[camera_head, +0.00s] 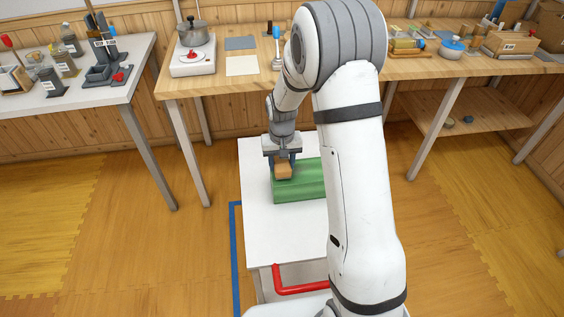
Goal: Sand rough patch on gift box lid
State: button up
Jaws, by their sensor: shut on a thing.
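A green box (300,190), seemingly the gift box, lies on a small white table in the middle of the view. Its right end is hidden behind my arm. My gripper (282,163) points down over the left part of the box and is shut on a tan block (283,172). The block is at the top of the box near its left end. I cannot tell whether it touches the lid. No rough patch can be made out at this size.
The white table (275,229) has bare room in front of the box. A red bar (295,289) is at its front. Behind stands a wooden bench (245,85) with a pot (191,32) and other items. A grey table (75,92) with jars is at the left.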

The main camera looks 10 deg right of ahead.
aim_at(298, 172)
jog(key=shift+f+b, duration=0.6)
jog(key=shift+f, duration=0.35)
dwell(1.0)
jog(key=shift+d, duration=0.15)
jog(key=shift+d, duration=2.5)
jog(key=shift+d, duration=2.65)
jog(key=shift+a, duration=2.65)
